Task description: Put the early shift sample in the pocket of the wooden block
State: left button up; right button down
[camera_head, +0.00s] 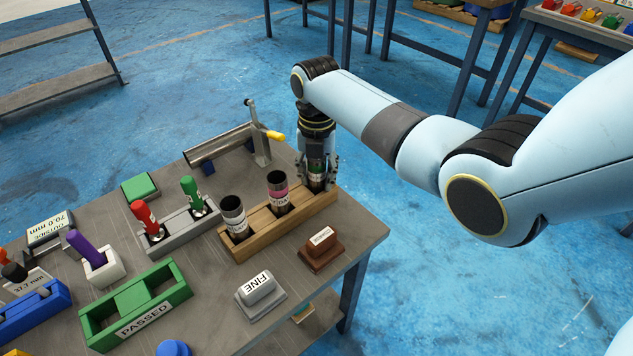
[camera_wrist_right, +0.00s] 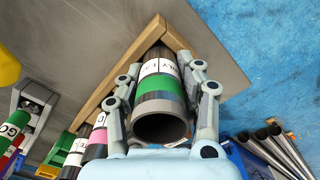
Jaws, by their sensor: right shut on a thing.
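My right gripper (camera_head: 317,172) is shut on a metal tube. In the right wrist view the tube (camera_wrist_right: 160,108) has a green band and a white label, only part of whose lettering shows. The tube points down at the right end of the wooden block (camera_head: 262,241); the fingers hide its lower part, and I cannot tell how deep it sits. The block's corner also shows in the right wrist view (camera_wrist_right: 120,66). Two other tubes stand in the block: a pink-banded one (camera_head: 278,190) in the middle and a white-labelled one (camera_head: 234,216) at the left. My left gripper is out of view.
A grey holder (camera_head: 178,233) with red and green plug gauges stands left of the block. A metal crank stand (camera_head: 262,140) is behind it. A brown stamp block (camera_head: 321,249), a FINE block (camera_head: 259,289) and a green PASSED tray (camera_head: 137,306) stand in front.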

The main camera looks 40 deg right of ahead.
jog(key=shift+r, duration=0.1)
jog(key=c, duration=1.1)
grip_release()
jog(key=shift+d, duration=0.1)
jog(key=shift+o, duration=1.2)
notch_tip(320, 180, up, 12)
jog(key=p, duration=0.2)
jog(key=shift+p, duration=0.3)
